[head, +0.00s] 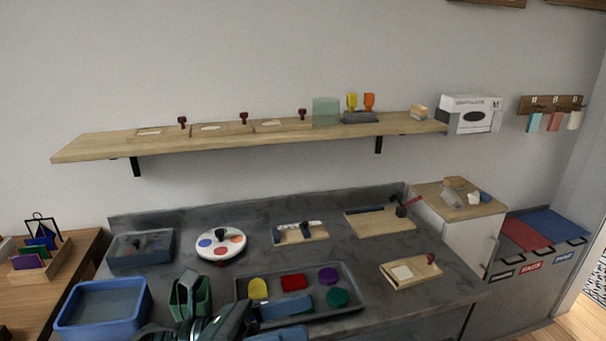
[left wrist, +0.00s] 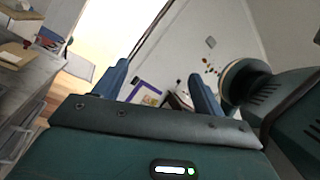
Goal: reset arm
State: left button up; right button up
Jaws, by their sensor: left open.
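My left gripper (head: 285,321) is at the bottom middle of the head view, its dark green body coming in from below. Its two blue fingers are apart, in front of and partly over the dark tray (head: 350,296). In the left wrist view the gripper (left wrist: 158,80) also shows its blue fingers spread, with nothing between them. Beyond them are a wall and a bright floor area. My right gripper is in neither view.
The grey counter holds a blue tub (head: 67,328), a white round palette (head: 220,245), a wooden board (head: 378,222) and a small wooden tray (head: 412,273). The tray near my gripper holds several coloured pieces. A wooden shelf (head: 225,138) runs above.

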pick_arm(q)
jog(key=w+a+f+n+t+y, duration=0.1)
jog(key=a+f+n+t+y, duration=0.25)
jog(key=n, duration=0.65)
jog(key=w+a+f+n+t+y, duration=0.1)
jog(key=w+f+n+t+y, duration=0.2)
jog(key=n+t, duration=0.55)
jog(key=a+f+n+t+y, duration=0.3)
jog(key=f+n+t+y, duration=0.15)
jog(key=n, duration=0.65)
jog(key=s+a+f+n+g+y, duration=0.2)
jog(key=s+f+n+g+y, duration=0.1)
jog(key=f+n, duration=0.4)
jog(key=s+a+f+n+g+y+p, duration=0.1)
jog(key=s+f+n+g+y, duration=0.3)
jog(key=s+f+n, duration=0.4)
notch_tip(320, 180, down, 2)
jog(key=shift+a+f+g, duration=0.25)
jog(key=shift+a+g, duration=0.1)
jog(key=shift+a, duration=0.55)
jog(key=shift+s, duration=0.1)
jog(key=shift+a, duration=0.1)
